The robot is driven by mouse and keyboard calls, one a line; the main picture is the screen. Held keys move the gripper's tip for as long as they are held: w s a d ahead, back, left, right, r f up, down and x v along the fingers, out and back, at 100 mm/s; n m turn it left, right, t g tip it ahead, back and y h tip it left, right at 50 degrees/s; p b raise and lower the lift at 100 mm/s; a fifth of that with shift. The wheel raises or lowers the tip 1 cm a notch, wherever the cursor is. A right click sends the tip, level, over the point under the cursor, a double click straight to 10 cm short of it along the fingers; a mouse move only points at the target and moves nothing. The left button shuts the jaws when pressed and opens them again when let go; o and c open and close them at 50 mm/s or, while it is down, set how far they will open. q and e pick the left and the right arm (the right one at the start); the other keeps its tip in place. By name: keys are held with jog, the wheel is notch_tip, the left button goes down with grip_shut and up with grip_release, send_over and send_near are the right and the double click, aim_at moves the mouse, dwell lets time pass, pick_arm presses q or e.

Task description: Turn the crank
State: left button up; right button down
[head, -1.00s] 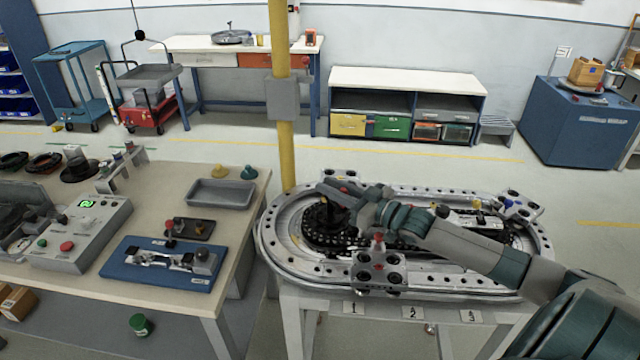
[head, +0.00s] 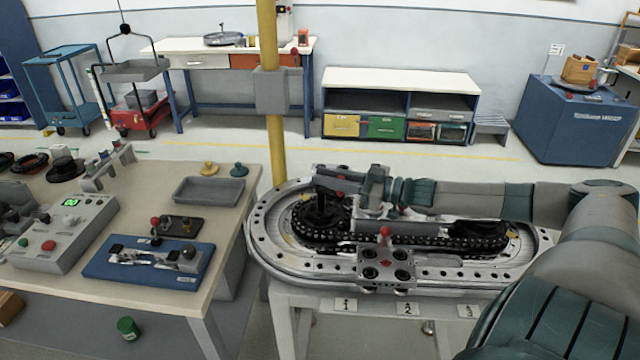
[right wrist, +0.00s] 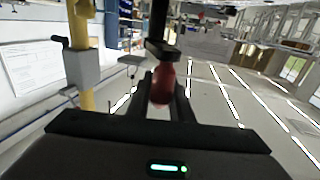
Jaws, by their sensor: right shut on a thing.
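The oval ring track (head: 262,238) stands on a table with a black chain (head: 440,244) running inside it. The crank (head: 320,205) is a dark piece above the left sprocket of the chain. My right gripper (head: 328,183) is at the crank's top, its arm reaching in from the right. In the right wrist view the red crank handle (right wrist: 162,86) sits between the two dark fingers (right wrist: 163,98), which are shut on it. The fingers hide part of the crank in the head view. My left gripper is not in view.
A carriage with a red knob (head: 384,232) sits on the track's front side. A yellow post (head: 274,140) rises behind the track's left end. A workbench (head: 225,232) with a control box (head: 62,232) and a blue fixture (head: 150,268) stands at the left.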

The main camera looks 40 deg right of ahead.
jog(key=shift+g+y, duration=0.3)
jog(key=shift+y, duration=0.1)
jog(key=c, duration=1.8)
grip_release()
jog(key=shift+o, duration=1.1)
jog(key=shift+w+a+f, duration=0.1)
jog(key=shift+w, duration=0.25)
jog(key=shift+p+v, duration=0.45)
jog(key=shift+v, duration=1.25)
jog(key=p+v, duration=0.7)
jog(key=v, duration=0.7)
